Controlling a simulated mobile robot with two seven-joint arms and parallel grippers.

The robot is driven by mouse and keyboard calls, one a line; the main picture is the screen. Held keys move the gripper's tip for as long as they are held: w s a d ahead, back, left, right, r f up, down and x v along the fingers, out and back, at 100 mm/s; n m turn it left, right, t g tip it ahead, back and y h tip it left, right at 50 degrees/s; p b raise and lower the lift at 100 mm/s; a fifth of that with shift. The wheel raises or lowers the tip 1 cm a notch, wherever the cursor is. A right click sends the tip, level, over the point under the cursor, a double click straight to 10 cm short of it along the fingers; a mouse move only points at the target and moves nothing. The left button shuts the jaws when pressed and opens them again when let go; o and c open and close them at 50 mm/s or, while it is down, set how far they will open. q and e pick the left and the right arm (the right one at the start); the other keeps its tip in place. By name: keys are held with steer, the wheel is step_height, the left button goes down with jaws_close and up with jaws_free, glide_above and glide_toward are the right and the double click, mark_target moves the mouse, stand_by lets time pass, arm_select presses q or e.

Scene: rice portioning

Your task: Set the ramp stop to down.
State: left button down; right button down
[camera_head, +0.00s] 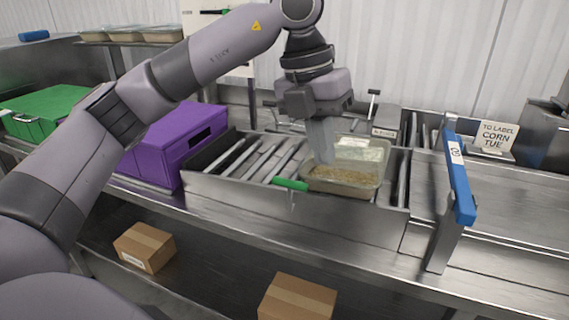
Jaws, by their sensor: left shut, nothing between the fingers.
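A roller ramp in a metal frame (240,192) runs across the middle of the bench. A clear container of grain (345,180) sits on its right part. A small green handle (290,184) is on the ramp's front wall, left of the container. An upright blue-capped plate (460,185) with a white label stands right of the ramp. I cannot tell which of these is the ramp stop. My left gripper (322,150) points down over the container's left side, its fingers shut and empty; whether they touch anything is unclear. My right gripper is out of view.
A purple bin (175,145) and a green bin (45,108) stand to the left. Two cardboard boxes (145,247) (297,299) lie below. The bench right of the blue-capped plate is clear.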

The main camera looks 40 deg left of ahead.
mark_target(289, 181)
arm_select(q)
steer(key=a+r+n+t+y, duration=0.1)
steer(key=a+r+n+y, duration=0.15)
steer(key=a+r, duration=0.4)
steer(key=w+f, duration=0.1)
steer(key=f, duration=0.4)
steer(key=w+a+f, duration=0.1)
steer(key=f, duration=0.4)
steer(key=w+f+p, duration=0.1)
steer(key=f, duration=0.4)
steer(key=shift+a+f, duration=0.15)
steer(key=shift+a, duration=0.25)
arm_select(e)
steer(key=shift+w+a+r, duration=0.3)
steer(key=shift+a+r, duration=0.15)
arm_select(q)
steer(key=shift+f, duration=0.1)
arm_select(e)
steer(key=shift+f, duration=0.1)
